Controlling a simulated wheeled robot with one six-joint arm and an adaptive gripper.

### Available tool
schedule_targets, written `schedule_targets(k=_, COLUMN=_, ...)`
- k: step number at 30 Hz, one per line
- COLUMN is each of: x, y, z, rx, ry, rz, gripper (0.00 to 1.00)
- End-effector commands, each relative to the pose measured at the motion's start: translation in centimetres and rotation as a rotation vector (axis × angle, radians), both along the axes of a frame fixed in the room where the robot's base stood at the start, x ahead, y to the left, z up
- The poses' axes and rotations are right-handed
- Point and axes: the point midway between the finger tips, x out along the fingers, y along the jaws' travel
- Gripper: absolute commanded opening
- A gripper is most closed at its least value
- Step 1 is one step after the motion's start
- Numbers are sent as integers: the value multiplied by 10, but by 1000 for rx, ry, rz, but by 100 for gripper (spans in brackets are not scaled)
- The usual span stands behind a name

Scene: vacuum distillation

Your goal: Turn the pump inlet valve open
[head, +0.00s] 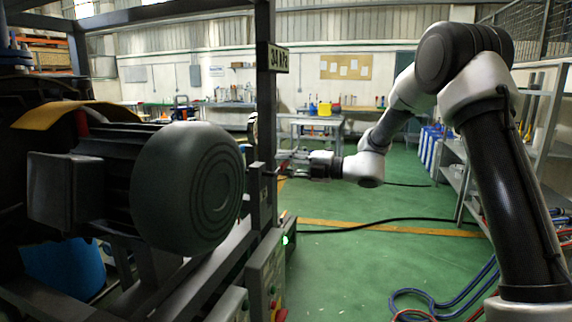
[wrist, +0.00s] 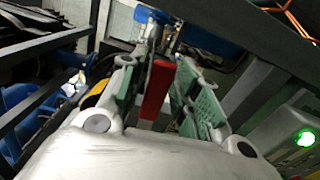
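In the wrist view a red lever handle (wrist: 157,90) stands between the green-padded fingers of my gripper (wrist: 161,72). I take it to be the pump inlet valve's handle. The pads lie on either side of it, but I cannot tell whether both press on it. The valve body is not clearly visible. In the head view my gripper (head: 286,162) reaches left to the dark rack post, beside the big grey motor (head: 188,188). The valve is too small there to make out.
The pump rack's post (head: 265,105) carries a "34 kPa" sign (head: 279,58). A control box (head: 266,275) with a lit green lamp (head: 285,240) is below my gripper. Hoses (head: 440,295) lie on the floor at right. The green floor (head: 350,265) between is mostly clear.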

Motion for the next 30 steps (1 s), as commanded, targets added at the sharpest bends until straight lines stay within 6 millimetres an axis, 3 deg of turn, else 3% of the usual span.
schedule_targets(k=9, x=0, y=0, z=0, rx=1, ry=-1, rz=1, gripper=41)
schedule_targets(k=13, x=-3, y=-9, z=1, rx=1, ry=0, rz=-1, gripper=41)
schedule_targets(k=24, x=-29, y=-83, z=1, rx=1, ry=-1, rz=-3, gripper=41)
schedule_targets(k=30, x=-39, y=-108, z=0, rx=1, ry=0, rz=-1, gripper=41)
